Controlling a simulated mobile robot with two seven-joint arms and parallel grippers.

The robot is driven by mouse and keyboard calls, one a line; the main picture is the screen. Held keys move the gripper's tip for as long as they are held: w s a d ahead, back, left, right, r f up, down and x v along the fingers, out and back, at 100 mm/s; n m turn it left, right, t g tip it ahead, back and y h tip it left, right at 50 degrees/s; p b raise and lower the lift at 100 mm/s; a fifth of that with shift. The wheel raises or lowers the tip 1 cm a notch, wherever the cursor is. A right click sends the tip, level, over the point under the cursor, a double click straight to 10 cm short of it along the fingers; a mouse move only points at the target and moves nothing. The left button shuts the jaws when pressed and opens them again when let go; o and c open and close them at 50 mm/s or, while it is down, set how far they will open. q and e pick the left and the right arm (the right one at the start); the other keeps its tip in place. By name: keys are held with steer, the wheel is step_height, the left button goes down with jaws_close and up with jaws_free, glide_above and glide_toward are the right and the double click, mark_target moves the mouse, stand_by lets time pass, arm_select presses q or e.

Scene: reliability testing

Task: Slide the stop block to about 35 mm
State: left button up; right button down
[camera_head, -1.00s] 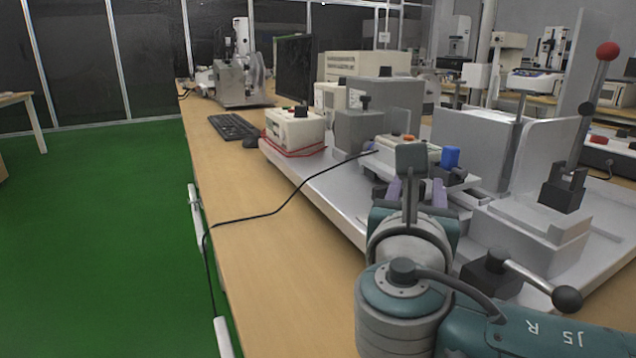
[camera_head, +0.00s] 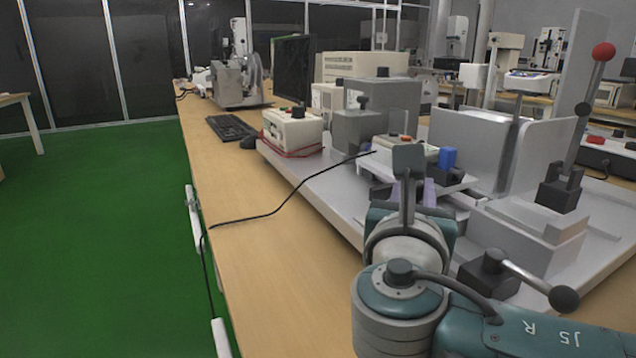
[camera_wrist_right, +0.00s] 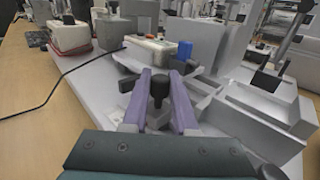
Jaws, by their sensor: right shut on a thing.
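My right gripper (camera_wrist_right: 158,80) has two purple fingers on either side of a black knob (camera_wrist_right: 159,88). It is shut on this knob, which rises from a small grey block (camera_wrist_right: 157,118) on the light metal base plate (camera_wrist_right: 95,88). I take this to be the stop block. In the head view my right wrist hides the block and most of the fingers; part of one purple finger (camera_head: 429,192) shows. No scale reading can be made out. My left gripper is not in view.
A device with a blue block (camera_head: 447,158) lies just beyond the gripper, with a black cable running from it. Grey metal blocks (camera_head: 385,100) stand behind. To the right are a tall plate fixture and a red-tipped lever (camera_head: 603,50). The bench's left front is mostly clear.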

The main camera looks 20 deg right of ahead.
stand_by(0.4)
steer(key=shift+w, duration=0.2)
steer(key=shift+w+a+b, duration=0.1)
steer(key=shift+w+b, duration=0.2)
steer(key=shift+w, duration=0.7)
steer(key=c, duration=0.7)
jaws_free()
steer(key=shift+s, duration=0.1)
steer(key=p+v, duration=0.2)
steer(key=v, duration=0.8)
